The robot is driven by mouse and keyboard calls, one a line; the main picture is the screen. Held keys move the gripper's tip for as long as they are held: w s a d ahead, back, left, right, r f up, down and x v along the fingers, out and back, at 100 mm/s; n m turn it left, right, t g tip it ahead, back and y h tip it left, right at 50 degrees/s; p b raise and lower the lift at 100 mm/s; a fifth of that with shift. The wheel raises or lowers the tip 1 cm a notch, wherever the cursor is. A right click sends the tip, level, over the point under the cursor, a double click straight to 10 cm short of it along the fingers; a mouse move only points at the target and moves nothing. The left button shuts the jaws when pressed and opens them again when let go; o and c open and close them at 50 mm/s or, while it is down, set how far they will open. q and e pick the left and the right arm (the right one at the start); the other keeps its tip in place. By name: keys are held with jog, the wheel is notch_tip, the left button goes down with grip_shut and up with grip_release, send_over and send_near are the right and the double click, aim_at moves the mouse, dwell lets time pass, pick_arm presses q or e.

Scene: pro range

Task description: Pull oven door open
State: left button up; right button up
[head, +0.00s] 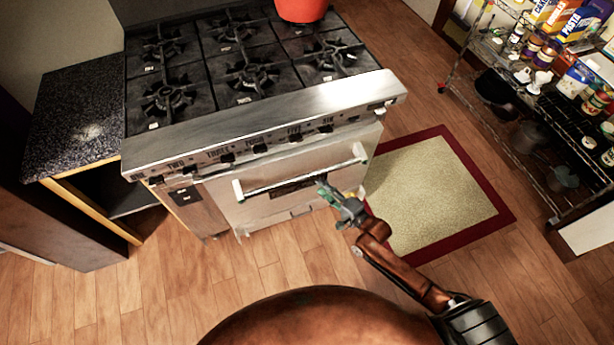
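The oven door (284,204) is a pale metal panel on the front of the stove, below the row of knobs. It appears shut or nearly shut; I cannot tell exactly. Its long white bar handle (262,189) runs across the upper part of the door. My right gripper (322,184) is in front of the handle, right of its middle, with its fingertips close to the bar. I cannot tell whether they touch it or whether the fingers are apart. My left gripper is not in view.
The stove top (243,62) has several burners and a red pot (302,9) at the back. A rug (436,193) lies right of the oven. A wire shelf (535,125) with goods stands at the right. Wooden floor (278,262) in front is clear.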

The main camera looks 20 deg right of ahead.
aim_at(310, 177)
jog(key=x, duration=0.2)
jog(key=b+x, duration=0.1)
jog(key=x, duration=0.1)
jog(key=r+x, duration=0.1)
jog(key=x, duration=0.2)
jog(key=shift+a+b, duration=0.2)
jog(key=shift+b, duration=0.2)
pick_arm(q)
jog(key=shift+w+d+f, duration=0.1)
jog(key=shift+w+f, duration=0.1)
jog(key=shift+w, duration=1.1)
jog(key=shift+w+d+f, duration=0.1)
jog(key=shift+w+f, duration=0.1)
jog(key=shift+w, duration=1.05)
pick_arm(e)
jog(key=shift+w+a, duration=0.25)
jog(key=shift+w, duration=0.3)
jog(key=shift+c, duration=0.4)
grip_shut()
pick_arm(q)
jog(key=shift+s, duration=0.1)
